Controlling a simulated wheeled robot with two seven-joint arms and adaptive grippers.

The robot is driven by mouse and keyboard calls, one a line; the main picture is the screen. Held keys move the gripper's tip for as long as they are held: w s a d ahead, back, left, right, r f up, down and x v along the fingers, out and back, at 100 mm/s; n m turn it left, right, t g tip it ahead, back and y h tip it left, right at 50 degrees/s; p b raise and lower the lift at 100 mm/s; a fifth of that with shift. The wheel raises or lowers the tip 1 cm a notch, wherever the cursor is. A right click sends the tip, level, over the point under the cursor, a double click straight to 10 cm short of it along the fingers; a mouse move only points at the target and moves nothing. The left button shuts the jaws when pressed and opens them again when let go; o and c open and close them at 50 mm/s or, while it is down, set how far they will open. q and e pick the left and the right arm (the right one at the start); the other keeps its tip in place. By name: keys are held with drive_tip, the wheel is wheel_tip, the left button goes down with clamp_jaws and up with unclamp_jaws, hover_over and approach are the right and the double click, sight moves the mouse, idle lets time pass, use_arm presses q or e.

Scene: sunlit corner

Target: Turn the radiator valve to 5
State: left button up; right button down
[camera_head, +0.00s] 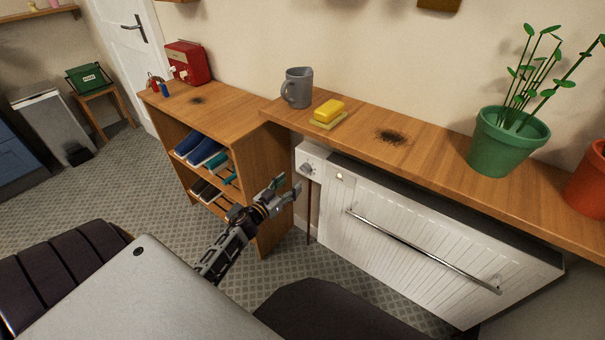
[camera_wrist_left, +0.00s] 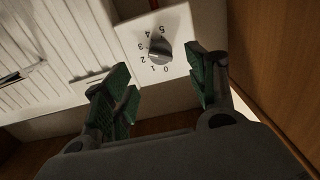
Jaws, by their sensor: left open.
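The radiator valve (camera_head: 308,168) is a grey knob on a white square plate at the left end of the white radiator (camera_head: 400,230). In the left wrist view the knob (camera_wrist_left: 159,53) is ringed by the numbers 0 to 5. I cannot tell for certain which number it points to. My left gripper (camera_head: 286,188) is open and empty, just left of and below the valve in the head view. In the left wrist view its green-padded fingers (camera_wrist_left: 158,68) stand apart on either side of the knob, short of it and not visibly touching it. My right gripper is not in view.
A wooden shelf (camera_head: 445,155) juts out above the radiator, bearing a grey mug (camera_head: 298,87), a yellow sponge (camera_head: 329,110) and a green plant pot (camera_head: 505,143). A shoe rack (camera_head: 270,215) stands close on the left. A metal rail (camera_head: 420,250) crosses the radiator front.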

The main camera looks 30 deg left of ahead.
sight(305, 169)
use_arm(q)
drive_tip(key=w+b, duration=0.1)
drive_tip(key=w, duration=0.7)
drive_tip(key=shift+w+d+b, duration=0.25)
drive_tip(key=shift+d+b, duration=0.1)
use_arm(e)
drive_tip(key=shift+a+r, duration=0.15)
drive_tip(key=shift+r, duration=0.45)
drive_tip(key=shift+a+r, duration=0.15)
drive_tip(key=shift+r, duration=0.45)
use_arm(q)
drive_tip(key=shift+c, duration=0.2)
drive_tip(key=c, duration=1)
